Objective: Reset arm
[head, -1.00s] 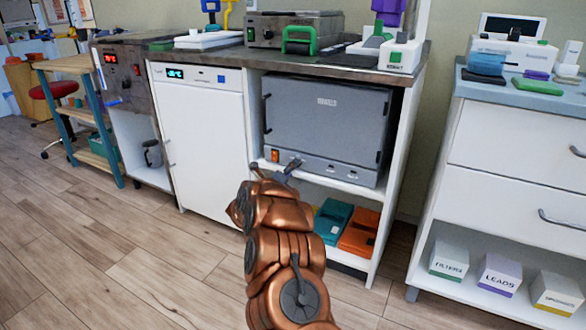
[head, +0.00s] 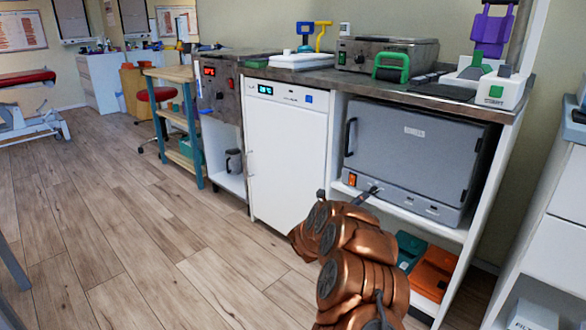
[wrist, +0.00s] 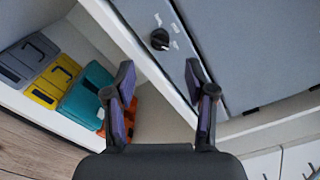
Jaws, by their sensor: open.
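My gripper shows in the wrist view (wrist: 163,105) with its two fingers spread apart and nothing between them. In the head view my copper-coloured arm reaches up from the bottom, and the gripper (head: 347,192) is small and partly hidden at its far end. It is in front of the lower part of a grey box-shaped appliance (head: 412,150) on the bench shelf. The wrist view shows that appliance's grey front (wrist: 245,50) and a dark knob (wrist: 160,39) beyond the fingers. I cannot tell whether the gripper touches anything.
A white cabinet (head: 286,165) stands left of the appliance. Teal (head: 408,248) and orange (head: 433,272) cases lie on the shelf below. Devices stand on the counter (head: 440,98). A white drawer unit (head: 558,235) is at right. The wooden floor (head: 110,230) at left is mostly clear.

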